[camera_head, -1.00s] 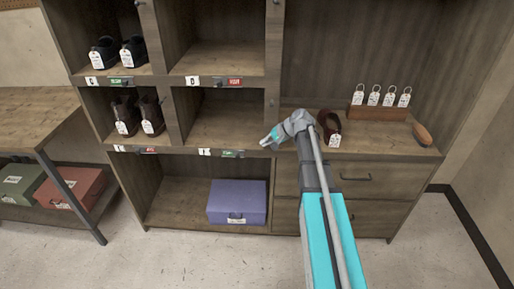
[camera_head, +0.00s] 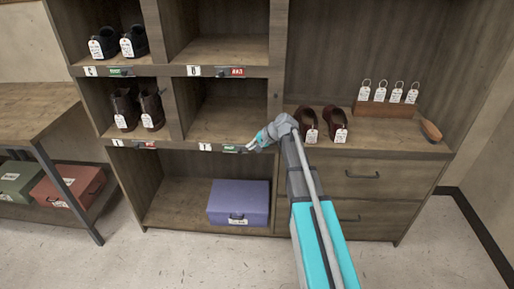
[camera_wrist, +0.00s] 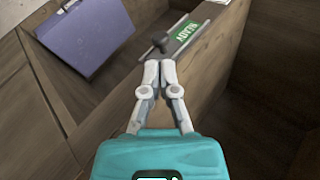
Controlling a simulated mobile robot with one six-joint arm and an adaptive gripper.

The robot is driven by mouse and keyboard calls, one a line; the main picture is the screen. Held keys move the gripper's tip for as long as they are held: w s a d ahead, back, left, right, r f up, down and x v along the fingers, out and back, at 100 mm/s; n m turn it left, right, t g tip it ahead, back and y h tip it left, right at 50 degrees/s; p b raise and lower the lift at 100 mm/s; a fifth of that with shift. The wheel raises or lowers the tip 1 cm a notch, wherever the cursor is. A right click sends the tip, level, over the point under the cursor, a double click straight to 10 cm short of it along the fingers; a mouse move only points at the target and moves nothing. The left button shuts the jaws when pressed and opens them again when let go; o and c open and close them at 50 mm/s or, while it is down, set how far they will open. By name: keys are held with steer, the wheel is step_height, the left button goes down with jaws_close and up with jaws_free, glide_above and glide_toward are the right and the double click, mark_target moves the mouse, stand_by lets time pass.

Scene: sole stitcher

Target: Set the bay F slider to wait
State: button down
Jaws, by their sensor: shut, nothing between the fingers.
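The bay F slider (camera_head: 233,149) is on the shelf edge below the lower middle bay, right of a small white letter label (camera_head: 205,147). In the wrist view its green plate (camera_wrist: 187,38) reads READY, upside down. Its dark round knob (camera_wrist: 160,42) stands at the end of the plate. My gripper (camera_head: 251,147) is at the right end of this slider. In the wrist view my gripper (camera_wrist: 152,66) is shut and empty, its tips just short of the knob. I cannot tell whether they touch it.
Other sliders show green (camera_head: 121,72) or red (camera_head: 237,72) on nearby shelf edges. A purple box (camera_head: 238,201) sits in the bay below. Two tagged brown shoes (camera_head: 335,123) and a rack of tagged rings (camera_head: 387,108) stand on the counter to the right.

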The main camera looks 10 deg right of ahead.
steer(key=shift+b+x, duration=1.1)
steer(key=shift+x, duration=0.9)
steer(key=shift+w+a+r, duration=0.1)
steer(key=shift+w+a, duration=0.15)
steer(key=shift+a, duration=0.65)
steer(key=shift+w+a+f, duration=0.1)
steer(key=shift+w+a, duration=0.15)
steer(key=shift+a, duration=0.6)
steer(key=shift+w+a+r, duration=0.1)
steer(key=shift+w+a, duration=0.2)
steer(key=shift+a, duration=0.6)
steer(key=shift+r, duration=0.1)
step_height(320, 180, up, 9)
steer(key=p, duration=1)
glide_above(242, 151)
steer(key=s+d, duration=0.4)
steer(key=s, duration=0.1)
steer(key=shift+s+d+r, duration=0.15)
steer(key=shift+r, duration=0.1)
steer(key=shift+s, duration=0.1)
